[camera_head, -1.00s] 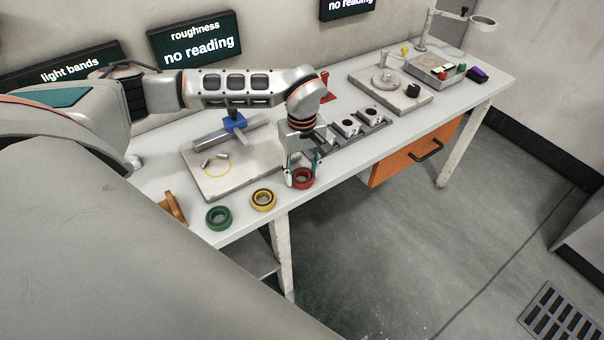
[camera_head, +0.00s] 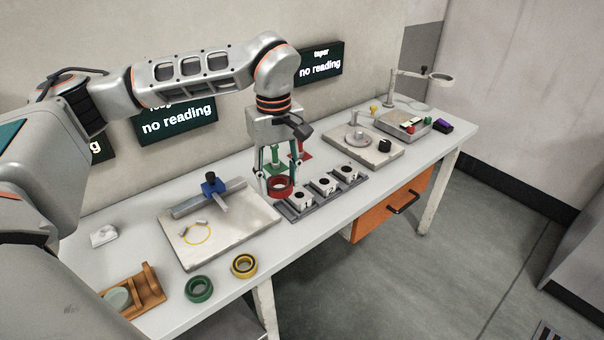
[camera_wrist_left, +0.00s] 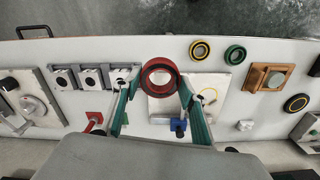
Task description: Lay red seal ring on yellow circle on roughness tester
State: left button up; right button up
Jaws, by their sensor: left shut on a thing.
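The red seal ring (camera_head: 280,186) is held between the fingertips of my left gripper (camera_head: 277,176), raised above the table. It also shows in the left wrist view (camera_wrist_left: 160,76), between the two green fingers. The roughness tester (camera_head: 243,226) is a pale plate with a blue-topped bar, to the left of the ring. Its yellow circle (camera_head: 197,234) is drawn on the front left part of the plate, with small grey pieces at its upper edge. In the wrist view the ring covers part of the plate. My right gripper is not in view.
A green ring (camera_head: 199,288) and a yellow ring (camera_head: 244,265) lie on the table in front of the tester. A grey rail with white blocks (camera_head: 326,186) stands just right of my gripper. A wooden holder (camera_head: 148,290) is at the front left.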

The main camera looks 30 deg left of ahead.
pick_arm(q)
jog(key=s+d+f+m, duration=0.4)
jog(key=d+m, duration=0.3)
jog(key=m, duration=0.4)
jog(key=shift+f, duration=0.9)
